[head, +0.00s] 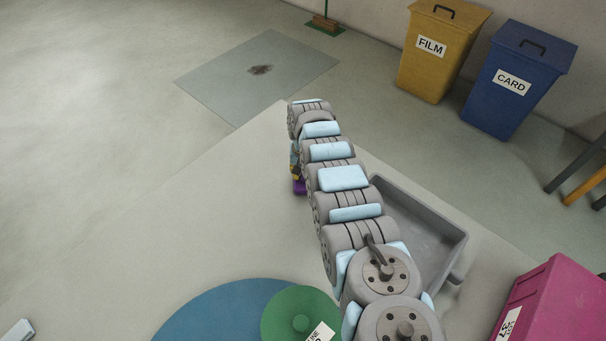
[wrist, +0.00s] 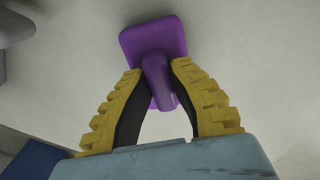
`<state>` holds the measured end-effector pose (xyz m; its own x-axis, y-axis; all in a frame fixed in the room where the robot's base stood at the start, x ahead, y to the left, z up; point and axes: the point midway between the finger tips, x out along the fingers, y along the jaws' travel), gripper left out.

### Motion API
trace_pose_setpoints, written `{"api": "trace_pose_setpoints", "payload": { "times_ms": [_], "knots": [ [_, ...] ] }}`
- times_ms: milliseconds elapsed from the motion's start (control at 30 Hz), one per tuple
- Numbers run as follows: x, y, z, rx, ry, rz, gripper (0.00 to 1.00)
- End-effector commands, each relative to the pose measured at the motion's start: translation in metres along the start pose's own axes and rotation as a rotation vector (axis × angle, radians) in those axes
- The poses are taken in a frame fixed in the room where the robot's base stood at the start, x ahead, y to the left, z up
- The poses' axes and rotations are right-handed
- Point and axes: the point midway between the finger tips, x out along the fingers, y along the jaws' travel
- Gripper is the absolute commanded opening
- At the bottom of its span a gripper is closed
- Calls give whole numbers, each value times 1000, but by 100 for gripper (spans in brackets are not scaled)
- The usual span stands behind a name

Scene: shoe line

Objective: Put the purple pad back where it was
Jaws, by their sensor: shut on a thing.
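The purple pad (wrist: 152,40) is a flat square plate with a rounded purple knob, seen in the wrist view. My gripper (wrist: 156,74) has its two yellow, black-lined fingers closed on the knob. In the head view, a small part of the purple pad (head: 299,187) shows beside my arm, over the pale table (head: 215,200). My arm hides most of my gripper there. I cannot tell whether the pad touches the table.
A grey tray (head: 455,240) lies right of my arm. A blue disc (head: 205,315) and a green round piece with a knob (head: 285,312) are at the near edge. A pink box (head: 550,300) stands at right. Yellow FILM (head: 440,65) and blue CARD (head: 510,90) bins stand behind.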

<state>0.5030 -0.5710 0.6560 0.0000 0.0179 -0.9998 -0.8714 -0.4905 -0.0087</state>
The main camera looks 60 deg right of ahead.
Motion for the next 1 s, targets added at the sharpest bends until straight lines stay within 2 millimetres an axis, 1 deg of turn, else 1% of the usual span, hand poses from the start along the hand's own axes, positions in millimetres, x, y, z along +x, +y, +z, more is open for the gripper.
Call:
{"api": "trace_pose_setpoints", "payload": {
  "times_ms": [67, 100, 133, 167, 433, 567, 767, 1000],
  "knots": [
    [3, 0, 0, 0, 0, 0, 0],
    [2, 0, 0, 0, 0, 0, 28],
    [2, 0, 0, 0, 0, 0, 37],
    [2, 0, 0, 0, 0, 0, 39],
    [2, 0, 0, 0, 0, 0, 39],
    [-4, 0, 0, 0, 0, 0, 39],
    [-29, 0, 0, 0, 1, 0, 39],
    [-68, 1, -1, 1, 4, 1, 39]
  ]
}}
